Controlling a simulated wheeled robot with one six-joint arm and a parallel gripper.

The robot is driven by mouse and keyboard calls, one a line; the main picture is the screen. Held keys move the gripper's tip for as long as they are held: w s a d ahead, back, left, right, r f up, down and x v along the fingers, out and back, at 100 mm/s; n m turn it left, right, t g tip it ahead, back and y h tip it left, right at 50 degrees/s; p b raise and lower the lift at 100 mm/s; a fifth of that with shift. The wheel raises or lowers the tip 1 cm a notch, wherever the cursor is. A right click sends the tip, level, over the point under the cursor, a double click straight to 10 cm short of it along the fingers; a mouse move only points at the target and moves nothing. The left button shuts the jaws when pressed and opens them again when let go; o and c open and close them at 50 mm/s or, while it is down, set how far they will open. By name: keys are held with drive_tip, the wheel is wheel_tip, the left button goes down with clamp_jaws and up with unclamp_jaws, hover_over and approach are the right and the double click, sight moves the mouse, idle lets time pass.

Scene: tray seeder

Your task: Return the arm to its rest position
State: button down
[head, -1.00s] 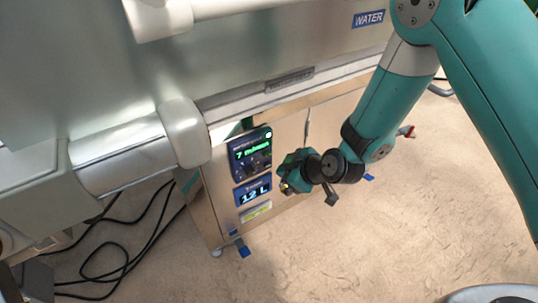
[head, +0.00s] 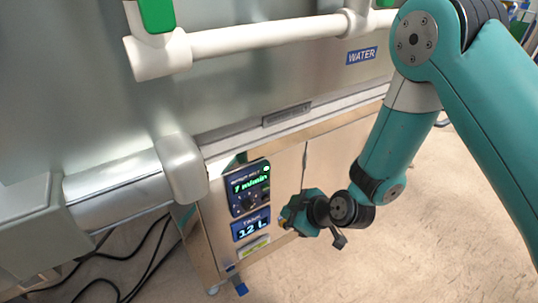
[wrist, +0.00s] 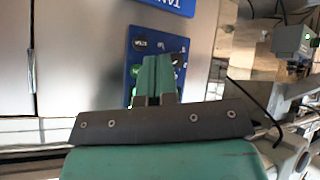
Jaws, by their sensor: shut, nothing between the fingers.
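My teal arm comes down from the upper right in the head view, with its elbow bent. My gripper (head: 290,217) is beside the control panel, to the right of its displays; its fingers are hard to make out there. In the wrist view the two teal fingers of my gripper (wrist: 158,64) stand together with nothing between them. Behind them is a blue panel (wrist: 133,45) with buttons, partly hidden by the fingers.
The steel machine cabinet carries a speed display (head: 250,187) and a tank display (head: 251,224). A white pipe (head: 265,38) and a blue WATER label (head: 361,56) are above. Black cables (head: 150,255) lie on the floor at left. Floor at lower right (head: 440,250) is clear.

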drive_tip(key=s+d+r+m+g, duration=0.1)
drive_tip(key=s+r+m+g, duration=0.15)
drive_tip(key=r, duration=0.65)
drive_tip(key=s+d+r+m+g, duration=0.15)
drive_tip(key=s+r, duration=0.25)
drive_tip(key=r, duration=0.4)
drive_tip(key=s+d+r+m+g+h, duration=0.1)
drive_tip(key=s+d+r+h, duration=0.1)
drive_tip(key=s+d+r, duration=0.3)
drive_tip(key=s+d+r+m+g+h, duration=0.1)
drive_tip(key=s+d+r+m, duration=0.15)
drive_tip(key=s+r, duration=0.4)
wheel_tip(320, 180, up, 28)
drive_tip(key=s+d+p, duration=0.1)
drive_tip(key=p, duration=2.8)
drive_tip(key=shift+s+f, duration=0.25)
drive_tip(key=shift+s, duration=0.15)
drive_tip(key=shift+n, duration=0.25)
